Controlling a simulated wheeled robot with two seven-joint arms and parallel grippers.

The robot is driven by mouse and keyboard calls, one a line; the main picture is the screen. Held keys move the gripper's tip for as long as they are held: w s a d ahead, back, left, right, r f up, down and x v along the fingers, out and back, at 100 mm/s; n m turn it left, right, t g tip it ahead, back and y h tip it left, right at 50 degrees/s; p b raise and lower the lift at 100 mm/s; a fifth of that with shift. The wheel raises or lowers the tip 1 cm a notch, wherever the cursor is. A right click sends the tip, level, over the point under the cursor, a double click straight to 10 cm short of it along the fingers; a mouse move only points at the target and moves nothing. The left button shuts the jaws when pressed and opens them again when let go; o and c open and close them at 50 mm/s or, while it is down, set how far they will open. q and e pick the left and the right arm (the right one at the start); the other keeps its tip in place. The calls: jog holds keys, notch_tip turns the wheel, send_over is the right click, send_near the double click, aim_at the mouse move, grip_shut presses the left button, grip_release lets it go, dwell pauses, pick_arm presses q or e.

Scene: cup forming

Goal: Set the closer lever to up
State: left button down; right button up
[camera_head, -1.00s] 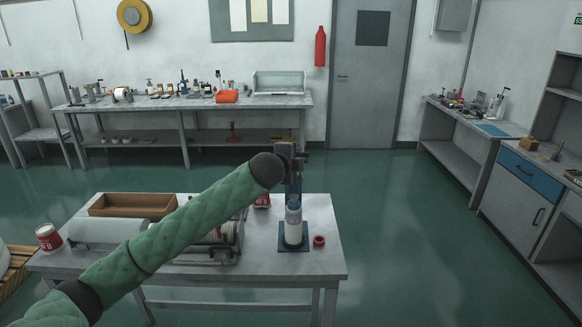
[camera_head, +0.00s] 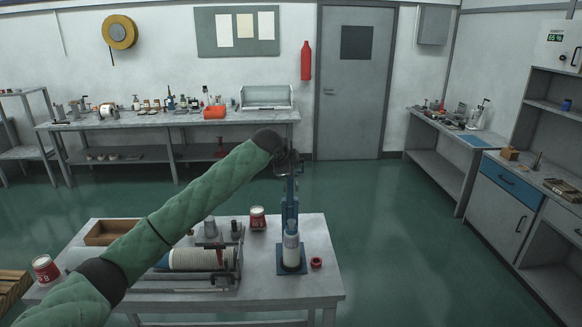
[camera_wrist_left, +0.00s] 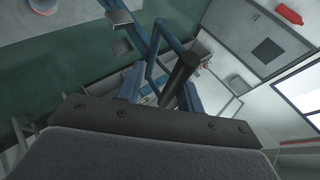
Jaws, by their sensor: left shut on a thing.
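The closer is a blue upright press on a blue base plate (camera_head: 291,266) at the right of the near table. A white cup (camera_head: 291,246) stands upright on its base. My left gripper (camera_head: 288,162) is at the top of the closer, above the cup, and hides much of that part. In the left wrist view the closer lever is a bent blue rod (camera_wrist_left: 153,60) with a black grip (camera_wrist_left: 181,74). The grip lies between the left gripper's jaws (camera_wrist_left: 165,98), which are shut on it. The lever's exact angle is hard to tell. My right gripper is out of view.
A red ring (camera_head: 316,262) lies right of the closer, and a red can (camera_head: 257,218) stands to its left. A roller device (camera_head: 200,259) and wooden tray (camera_head: 109,233) fill the table's left. The floor on the right is clear.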

pick_arm(q)
jog(key=shift+w+a+f+g, duration=0.15)
jog(key=shift+w+g, duration=0.25)
jog(key=shift+w, duration=0.25)
jog(key=shift+w+d+f+g, duration=0.15)
jog(key=shift+w+g, duration=0.25)
jog(key=shift+w, duration=0.25)
jog(key=shift+w+a+f, duration=0.1)
jog(key=shift+w+a, duration=0.05)
jog(key=c, duration=1.4)
grip_release()
jog(key=shift+w, duration=0.2)
jog(key=shift+r, duration=0.25)
